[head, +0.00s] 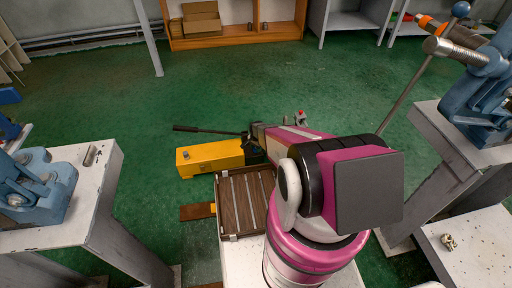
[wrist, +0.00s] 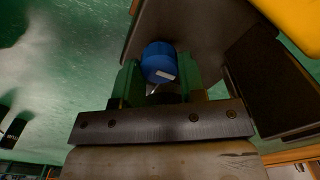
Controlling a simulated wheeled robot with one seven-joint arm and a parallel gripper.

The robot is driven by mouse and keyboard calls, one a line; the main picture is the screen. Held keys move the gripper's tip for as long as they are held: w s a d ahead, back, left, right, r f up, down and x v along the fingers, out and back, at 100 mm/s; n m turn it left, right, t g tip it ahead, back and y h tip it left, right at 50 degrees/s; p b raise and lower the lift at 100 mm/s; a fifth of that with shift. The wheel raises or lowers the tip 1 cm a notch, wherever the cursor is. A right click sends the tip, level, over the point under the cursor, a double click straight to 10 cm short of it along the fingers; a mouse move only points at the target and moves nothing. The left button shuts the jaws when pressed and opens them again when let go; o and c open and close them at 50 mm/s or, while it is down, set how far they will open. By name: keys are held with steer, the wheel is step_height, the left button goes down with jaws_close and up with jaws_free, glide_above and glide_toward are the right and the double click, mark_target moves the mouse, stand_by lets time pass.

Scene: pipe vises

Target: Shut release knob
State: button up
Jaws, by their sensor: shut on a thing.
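The release knob (wrist: 158,62) is a short blue cylinder with a small white label, in the upper middle of the wrist view. My gripper (wrist: 158,80) is shut on it, with a green finger at each side. In the head view the knob is not visible behind my gripper and arm. There my gripper (head: 252,148) reaches down to the right end of a yellow pump body (head: 208,158). A long dark pump lever (head: 205,130) sticks out to the left above the body.
A brown slatted crate (head: 240,205) stands in front of the pump. Pale benches with blue vises (head: 40,185) (head: 485,105) stand left and right. A brass fitting (head: 448,241) lies on the right bench. An orange shelf (head: 235,38) is at the back. Open green floor lies between.

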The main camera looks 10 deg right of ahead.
steer(key=o, duration=0.9)
step_height(320, 180, up, 11)
steer(key=shift+r, duration=0.1)
stand_by(0.5)
